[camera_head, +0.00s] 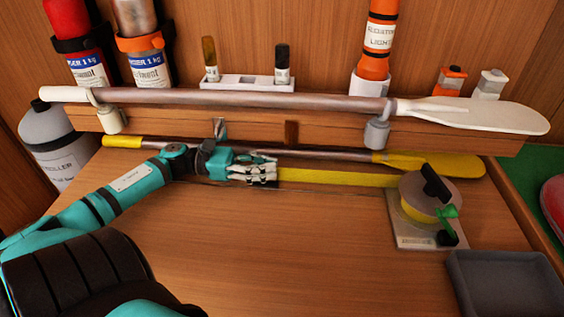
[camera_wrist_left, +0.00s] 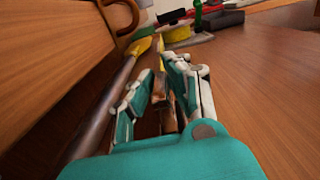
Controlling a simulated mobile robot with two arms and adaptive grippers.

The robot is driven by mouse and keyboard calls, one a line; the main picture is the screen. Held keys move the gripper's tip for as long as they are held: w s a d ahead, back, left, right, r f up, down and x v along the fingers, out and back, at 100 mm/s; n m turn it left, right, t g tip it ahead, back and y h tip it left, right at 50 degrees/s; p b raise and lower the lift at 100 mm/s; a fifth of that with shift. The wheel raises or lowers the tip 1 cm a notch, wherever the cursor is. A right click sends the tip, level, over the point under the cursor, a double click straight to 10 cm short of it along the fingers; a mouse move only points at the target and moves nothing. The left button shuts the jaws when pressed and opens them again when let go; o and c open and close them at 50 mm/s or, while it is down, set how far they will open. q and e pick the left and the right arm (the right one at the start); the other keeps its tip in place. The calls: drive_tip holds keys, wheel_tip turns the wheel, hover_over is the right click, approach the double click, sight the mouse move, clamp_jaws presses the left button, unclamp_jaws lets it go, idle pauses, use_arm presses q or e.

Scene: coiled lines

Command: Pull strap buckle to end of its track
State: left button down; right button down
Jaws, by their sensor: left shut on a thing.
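My left gripper (camera_head: 268,172) is shut at the left end of a taut yellow strap (camera_head: 335,178). The strap runs right to a round reel (camera_head: 425,197) with a black handle and a green lever, on a metal plate. In the left wrist view, the fingers (camera_wrist_left: 160,95) close around a small brownish piece, likely the buckle, mostly hidden. The strap (camera_wrist_left: 159,48) leads away beyond them. A thin dark line on the table beside the gripper may be the track; it is mostly covered. My right gripper is not in view.
A yellow-bladed oar (camera_head: 430,163) lies just behind the strap. A white-bladed oar (camera_head: 475,114) rests on hooks along the ledge above. A dark grey tray (camera_head: 505,284) is at the front right. The tabletop in front of the strap is clear.

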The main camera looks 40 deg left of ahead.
use_arm(q)
drive_tip(key=shift+a, duration=0.15)
drive_tip(key=c, duration=1.3)
unclamp_jaws()
drive_tip(key=v, duration=1.2)
drive_tip(key=shift+s, duration=0.1)
drive_tip(key=shift+f, duration=0.1)
